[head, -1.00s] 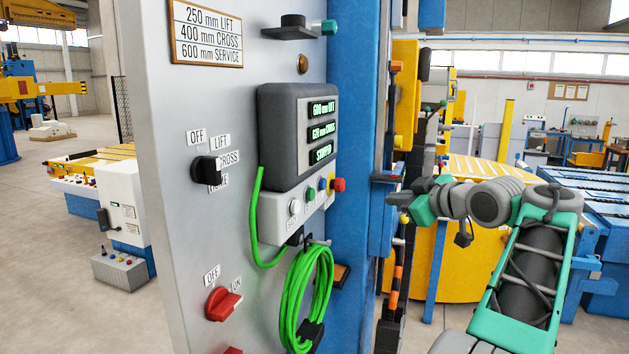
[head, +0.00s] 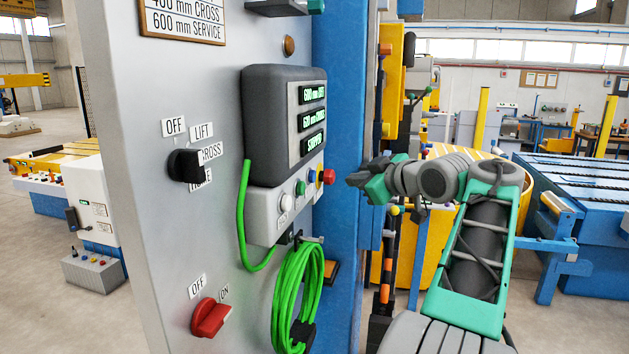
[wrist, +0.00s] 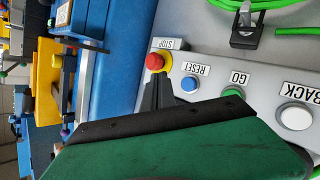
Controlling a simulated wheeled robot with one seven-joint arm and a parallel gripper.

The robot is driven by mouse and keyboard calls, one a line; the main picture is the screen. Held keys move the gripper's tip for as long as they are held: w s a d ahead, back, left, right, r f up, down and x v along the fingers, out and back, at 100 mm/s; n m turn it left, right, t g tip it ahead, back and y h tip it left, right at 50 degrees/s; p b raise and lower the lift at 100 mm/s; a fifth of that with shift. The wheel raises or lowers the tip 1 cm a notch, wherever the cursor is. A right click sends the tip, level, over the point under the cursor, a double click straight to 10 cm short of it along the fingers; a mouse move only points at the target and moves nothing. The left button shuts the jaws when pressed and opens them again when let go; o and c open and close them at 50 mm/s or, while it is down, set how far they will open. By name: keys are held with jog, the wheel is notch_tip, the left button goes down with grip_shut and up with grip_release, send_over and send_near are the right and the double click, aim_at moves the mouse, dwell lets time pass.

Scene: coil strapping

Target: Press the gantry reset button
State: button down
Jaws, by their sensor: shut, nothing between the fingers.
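The blue button labelled RESET (wrist: 190,85) is on a grey button box (head: 262,215), between the red STOP button on its yellow base (wrist: 157,63) and the green GO button (wrist: 233,95). A white BACK button (wrist: 295,116) is at the far end of the row. In the head view the red button (head: 327,176) and green button (head: 300,188) show on the box. My gripper (head: 352,180) is shut and empty, to the right of the box and apart from it there. In the wrist view its dark fingertips (wrist: 158,84) appear just below STOP and left of RESET; contact cannot be told.
Above the box is a dark display unit (head: 285,125) with green readouts. A coiled green cable (head: 298,295) hangs below. A black selector (head: 186,165) and red switch (head: 209,317) are on the grey cabinet. A blue column (head: 340,130) stands behind the box.

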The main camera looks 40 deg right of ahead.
jog(key=shift+w+a+b, duration=0.35)
jog(key=shift+w+a, duration=0.55)
jog(key=shift+w, duration=0.25)
jog(key=shift+w+a+b, duration=0.3)
jog(key=shift+w+a, duration=0.55)
jog(key=shift+w, duration=0.25)
jog(key=shift+w+a, duration=0.25)
jog(key=shift+w, duration=0.1)
jog(key=shift+w+a+b, duration=0.3)
jog(key=shift+w+b, duration=0.05)
jog(key=shift+w, duration=0.05)
dwell(1.0)
jog(key=shift+s+d, duration=0.1)
jog(key=shift+s, duration=0.05)
jog(key=shift+s+d, duration=0.4)
jog(key=shift+s, duration=0.15)
jog(key=s+d, duration=0.1)
jog(key=s, duration=0.1)
jog(key=s+d+p, duration=0.1)
jog(key=s+d, duration=0.1)
dwell(0.6)
